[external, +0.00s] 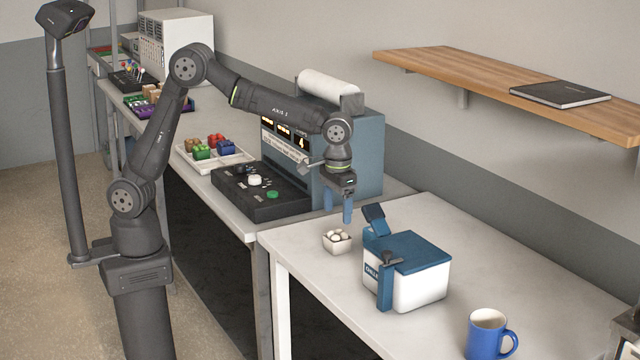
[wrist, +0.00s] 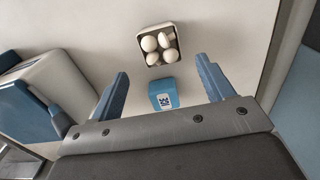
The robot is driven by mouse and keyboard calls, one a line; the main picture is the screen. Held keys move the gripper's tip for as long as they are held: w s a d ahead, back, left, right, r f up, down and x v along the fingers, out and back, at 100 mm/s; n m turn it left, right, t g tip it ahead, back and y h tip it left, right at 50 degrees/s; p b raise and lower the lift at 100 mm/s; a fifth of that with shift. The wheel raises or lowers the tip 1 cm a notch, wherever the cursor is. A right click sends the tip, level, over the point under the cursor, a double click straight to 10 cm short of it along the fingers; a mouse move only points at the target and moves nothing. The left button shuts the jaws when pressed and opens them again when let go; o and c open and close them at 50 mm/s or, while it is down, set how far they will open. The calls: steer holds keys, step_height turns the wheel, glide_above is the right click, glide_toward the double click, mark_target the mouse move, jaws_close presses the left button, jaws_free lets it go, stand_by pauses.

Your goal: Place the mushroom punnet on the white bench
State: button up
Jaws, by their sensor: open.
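The mushroom punnet (external: 337,246) is a small light tray of several white mushrooms. It appears to rest upright on the white bench (external: 480,238), near its left end. It also shows in the wrist view (wrist: 176,58), top centre, beyond my fingertips. My gripper (external: 338,204) points down above the punnet with a visible gap, open and empty. In the wrist view, its two blue fingers (wrist: 160,72) are spread wide, with the punnet outside them.
A white and blue box (external: 420,290) stands right of the punnet, with a dark-blue upright piece (external: 375,218) beside it. A blue mug (external: 488,335) is at the front right. A blue labelled object (wrist: 163,94) shows between my fingers. The bench's back right is clear.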

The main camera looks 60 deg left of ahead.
mark_target(337, 234)
step_height(337, 234, up, 4)
steer(key=shift+f, duration=0.1)
stand_by(0.4)
step_height(337, 234, down, 12)
steer(key=shift+f, duration=0.15)
step_height(337, 234, up, 3)
steer(key=shift+f, duration=0.2)
steer(key=shift+r, duration=0.8)
